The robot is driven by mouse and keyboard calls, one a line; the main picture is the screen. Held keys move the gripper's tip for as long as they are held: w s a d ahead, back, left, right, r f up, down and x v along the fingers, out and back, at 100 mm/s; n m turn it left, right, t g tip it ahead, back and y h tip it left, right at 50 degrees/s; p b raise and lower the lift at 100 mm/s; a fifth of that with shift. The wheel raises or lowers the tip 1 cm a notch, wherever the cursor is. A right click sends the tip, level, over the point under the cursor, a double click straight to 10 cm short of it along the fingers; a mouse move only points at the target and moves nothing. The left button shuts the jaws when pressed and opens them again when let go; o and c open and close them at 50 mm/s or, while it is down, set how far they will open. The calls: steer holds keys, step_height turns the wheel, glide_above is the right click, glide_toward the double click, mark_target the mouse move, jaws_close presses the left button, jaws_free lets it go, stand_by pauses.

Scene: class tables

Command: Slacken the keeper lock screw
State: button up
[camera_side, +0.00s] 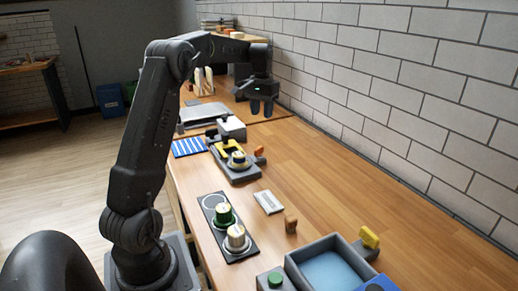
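My gripper (262,107) hangs with its fingers pointing down over the far part of the wooden table, near the brick wall. A dark grey fixture (240,177) with a yellow plate (220,147) and a round metal-and-yellow knob (237,158) sits on the table, nearer the camera than my gripper. A small orange piece (259,151) stands at its right side. No part is clearly recognisable as the keeper lock screw at this size.
A dark plate (240,250) holds a green-sided knob (224,214) and a metal knob (237,238). A grey tray (312,249) with a blue inside, a brown block (291,225) and a white card (268,202) lie nearby. The brick wall (400,90) bounds the right side.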

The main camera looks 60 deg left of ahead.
mark_target(259, 148)
steer(key=f, duration=0.5)
steer(key=a+f, duration=0.1)
steer(key=f, duration=0.4)
steer(key=a+f, duration=0.1)
steer(key=f, duration=0.4)
steer(key=shift+c, duration=0.3)
steer(key=shift+r, duration=0.1)
jaws_close()
